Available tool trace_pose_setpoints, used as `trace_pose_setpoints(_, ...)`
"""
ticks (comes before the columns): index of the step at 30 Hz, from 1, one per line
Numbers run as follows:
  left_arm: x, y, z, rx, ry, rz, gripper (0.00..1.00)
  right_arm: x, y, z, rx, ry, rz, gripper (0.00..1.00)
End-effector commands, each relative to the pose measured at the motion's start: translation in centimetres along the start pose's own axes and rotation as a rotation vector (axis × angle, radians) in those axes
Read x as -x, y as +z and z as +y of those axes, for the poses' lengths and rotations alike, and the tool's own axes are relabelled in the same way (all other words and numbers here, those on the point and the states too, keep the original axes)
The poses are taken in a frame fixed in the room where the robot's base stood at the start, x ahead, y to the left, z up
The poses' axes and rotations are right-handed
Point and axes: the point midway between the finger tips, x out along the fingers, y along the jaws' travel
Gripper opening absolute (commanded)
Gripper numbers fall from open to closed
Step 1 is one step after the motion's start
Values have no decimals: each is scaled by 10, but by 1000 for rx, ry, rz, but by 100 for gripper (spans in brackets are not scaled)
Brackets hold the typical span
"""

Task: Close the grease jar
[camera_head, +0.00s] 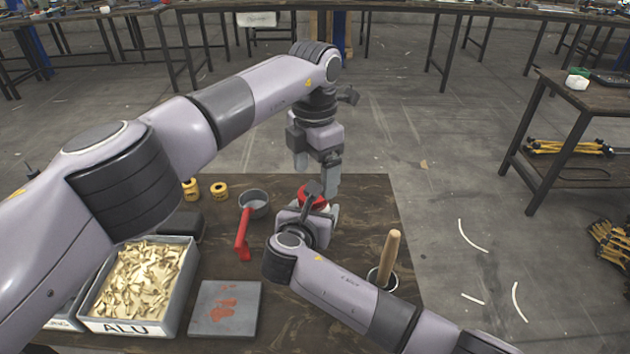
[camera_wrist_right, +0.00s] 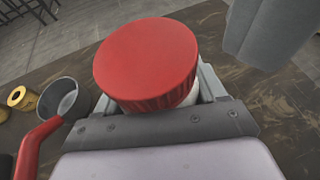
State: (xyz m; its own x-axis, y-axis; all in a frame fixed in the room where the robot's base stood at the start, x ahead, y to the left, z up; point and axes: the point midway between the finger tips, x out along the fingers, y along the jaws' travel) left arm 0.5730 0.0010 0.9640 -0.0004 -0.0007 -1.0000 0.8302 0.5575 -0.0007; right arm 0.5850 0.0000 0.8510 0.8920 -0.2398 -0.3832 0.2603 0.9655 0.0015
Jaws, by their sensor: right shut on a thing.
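The grease jar has a white body (camera_wrist_right: 190,97) and a wide red lid (camera_wrist_right: 150,55) with a ribbed side. The lid sits on top of the jar; I cannot tell whether it is screwed tight. In the head view the red lid (camera_head: 313,197) is partly hidden by my right wrist. My right gripper (camera_head: 318,211) is shut on the jar body below the lid, at the table's right part. My left gripper (camera_head: 317,170) is open and empty, pointing down just above and behind the lid. Part of it shows as grey fingers at the upper right of the wrist view (camera_wrist_right: 272,32).
The dark table (camera_head: 365,215) also carries a grey pan with a red handle (camera_head: 243,235), yellow rolls (camera_head: 219,190), a grey plate with red smears (camera_head: 224,309), an ALU bin (camera_head: 180,300) of brass-coloured pieces, and a pot with a wooden handle (camera_head: 388,258).

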Motion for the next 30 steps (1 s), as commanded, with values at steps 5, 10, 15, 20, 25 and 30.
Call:
trace_pose_setpoints(5,12,0,0,0,0,0,84,0,-1,0,1,-1,2,0)
trace_pose_setpoints(10,11,0,0,-1,-1,0,81,0,-1,0,1,-1,1,0)
trace_pose_setpoints(15,12,0,0,34,0,0,80,0,-1,0,1,-1,1,0)
trace_pose_setpoints(20,17,0,0,188,-1,0,80,0,-1,0,1,-1,1,0)
trace_pose_setpoints(25,24,-1,0,446,-1,-1,80,0,-1,0,1,-1,1,0)
trace_pose_setpoints(30,32,-2,0,714,0,0,80,0,-1,0,1,0,1,0)
